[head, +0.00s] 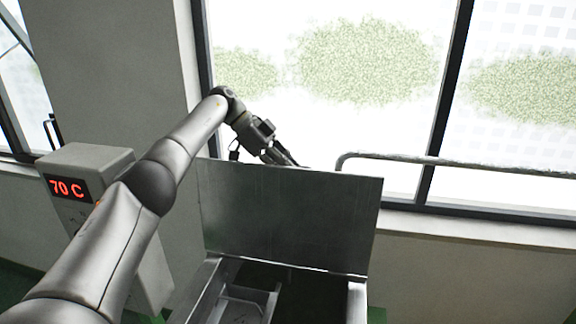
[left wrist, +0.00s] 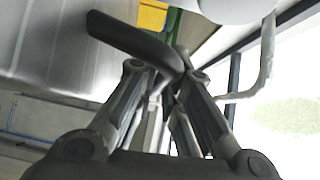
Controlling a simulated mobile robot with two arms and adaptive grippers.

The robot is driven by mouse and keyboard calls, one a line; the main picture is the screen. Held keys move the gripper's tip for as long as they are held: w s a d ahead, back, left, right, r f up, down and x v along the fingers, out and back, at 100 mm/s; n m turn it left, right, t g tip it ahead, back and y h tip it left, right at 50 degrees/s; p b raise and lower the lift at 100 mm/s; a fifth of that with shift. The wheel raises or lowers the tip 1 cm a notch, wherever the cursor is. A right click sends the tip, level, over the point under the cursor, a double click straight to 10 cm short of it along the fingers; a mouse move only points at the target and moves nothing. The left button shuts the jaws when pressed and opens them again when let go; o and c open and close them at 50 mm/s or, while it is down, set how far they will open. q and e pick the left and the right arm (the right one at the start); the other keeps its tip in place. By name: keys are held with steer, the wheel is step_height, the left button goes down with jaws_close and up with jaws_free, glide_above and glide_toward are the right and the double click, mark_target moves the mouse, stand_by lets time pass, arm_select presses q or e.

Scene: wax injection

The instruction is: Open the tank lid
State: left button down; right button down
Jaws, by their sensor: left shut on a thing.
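The tank lid (head: 290,217) is a flat grey metal panel. In the head view it stands raised, close to upright, at the back of the open tank (head: 205,290). My left gripper (head: 286,158) is at the lid's top edge, with its fingertips partly hidden behind it. In the left wrist view, the left gripper (left wrist: 170,88) is shut on a dark curved handle (left wrist: 130,38) beside a grey metal surface, the lid (left wrist: 50,45). My right gripper is not in view.
A grey box with a red "70 C" display (head: 68,188) stands left of the tank, behind my left arm. A metal rail (head: 460,162) runs along the windows at the right. The tank's inside shows a metal fitting (head: 245,297) and a dark opening.

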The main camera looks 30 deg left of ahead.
arm_select(q)
steer(key=shift+s, duration=0.1)
steer(key=c, duration=1.5)
jaws_free()
